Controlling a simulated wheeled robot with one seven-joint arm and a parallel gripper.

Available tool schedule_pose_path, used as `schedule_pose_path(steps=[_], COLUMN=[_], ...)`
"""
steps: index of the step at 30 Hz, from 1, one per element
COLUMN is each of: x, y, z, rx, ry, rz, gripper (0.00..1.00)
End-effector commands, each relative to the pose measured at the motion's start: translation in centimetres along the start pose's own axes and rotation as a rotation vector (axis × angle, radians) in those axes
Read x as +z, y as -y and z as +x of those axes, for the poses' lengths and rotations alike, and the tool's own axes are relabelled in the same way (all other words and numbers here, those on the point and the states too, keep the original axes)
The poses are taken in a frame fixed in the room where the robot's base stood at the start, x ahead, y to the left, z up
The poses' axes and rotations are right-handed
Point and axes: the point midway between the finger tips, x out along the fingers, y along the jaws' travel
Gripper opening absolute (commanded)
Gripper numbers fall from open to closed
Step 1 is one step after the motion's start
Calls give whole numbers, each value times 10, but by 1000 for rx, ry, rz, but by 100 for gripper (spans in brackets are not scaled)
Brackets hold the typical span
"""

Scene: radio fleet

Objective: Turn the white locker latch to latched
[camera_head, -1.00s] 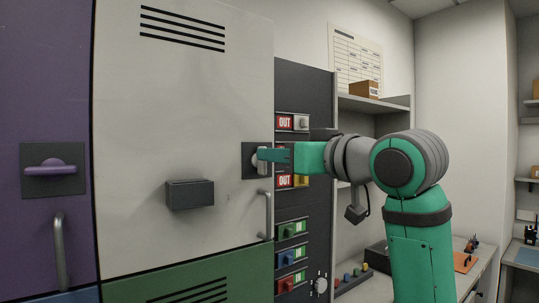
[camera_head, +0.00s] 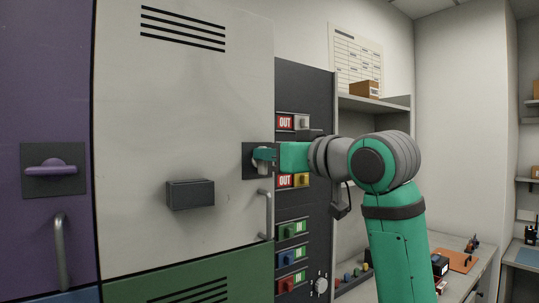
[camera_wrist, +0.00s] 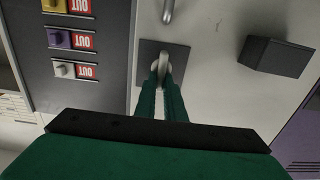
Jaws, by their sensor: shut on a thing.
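The white locker door (camera_head: 130,120) is closed. Its latch (camera_head: 263,167) is a small pale lever on a dark square plate (camera_head: 248,166) at the door's right edge. My green gripper (camera_head: 263,154) reaches it from the right, and its fingers cover part of the lever. In the wrist view my gripper (camera_wrist: 162,76) is shut on the latch lever (camera_wrist: 163,58), one finger on each side. The lever looks roughly upright across the plate (camera_wrist: 181,55). Its far end is partly hidden by the fingers.
A dark box (camera_head: 190,194) juts from the door left of the latch, and a grey pull handle (camera_head: 267,215) sits below it. A purple locker (camera_head: 45,110) with a horizontal latch (camera_head: 50,169) is at left. A dark switch panel (camera_head: 306,100) stands right, behind my arm.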

Motion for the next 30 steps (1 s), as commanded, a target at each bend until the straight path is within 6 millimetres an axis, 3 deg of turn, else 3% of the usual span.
schedule_pose_path(steps=[11, 30], x=[0, 4], y=[2, 9], z=[0, -1], rx=[1, 2], ry=[0, 1], rz=[-154, -748], gripper=[0, 0])
